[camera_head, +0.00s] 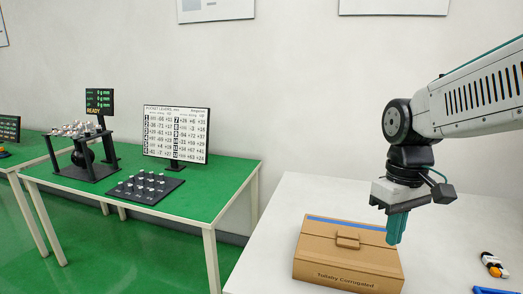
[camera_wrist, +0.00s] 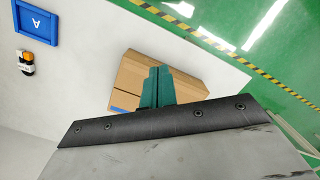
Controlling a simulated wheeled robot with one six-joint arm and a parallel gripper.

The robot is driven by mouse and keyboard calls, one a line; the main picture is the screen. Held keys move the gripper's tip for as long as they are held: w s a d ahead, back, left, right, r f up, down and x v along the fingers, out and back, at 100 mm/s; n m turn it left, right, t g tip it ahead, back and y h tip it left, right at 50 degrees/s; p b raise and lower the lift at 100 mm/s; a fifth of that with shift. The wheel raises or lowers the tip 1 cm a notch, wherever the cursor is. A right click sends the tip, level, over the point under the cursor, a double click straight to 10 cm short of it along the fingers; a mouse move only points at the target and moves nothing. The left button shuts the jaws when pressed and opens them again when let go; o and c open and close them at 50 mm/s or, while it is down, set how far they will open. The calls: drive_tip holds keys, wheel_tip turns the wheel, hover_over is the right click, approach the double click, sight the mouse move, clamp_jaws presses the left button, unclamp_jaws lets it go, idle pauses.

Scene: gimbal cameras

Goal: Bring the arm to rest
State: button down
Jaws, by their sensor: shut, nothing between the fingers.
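My gripper (camera_head: 397,228) has green fingers pointing down, and they are shut with nothing between them. In the head view it hangs at the right, in front of part of a closed cardboard box. My gripper also shows in the wrist view (camera_wrist: 157,72), overlapping the box there. My arm reaches in from the upper right and bends down at the wrist. I cannot tell the exact gap between the fingertips and the box.
The cardboard box (camera_head: 335,266) sits on a white table (camera_head: 276,230). A small orange, black and white item (camera_head: 494,266) and a blue tray (camera_wrist: 37,21) lie nearby. A green table (camera_head: 215,188) at left holds a display board (camera_head: 176,134), a peg plate (camera_head: 146,187) and a black stand (camera_head: 88,170).

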drive_tip(key=s+d+m+t, duration=0.1)
drive_tip(key=s+m, duration=0.3)
drive_tip(key=s, duration=1.1)
drive_tip(key=shift+s+t, duration=0.2)
drive_tip(key=shift+t, duration=0.4)
drive_tip(key=shift+d, duration=0.1)
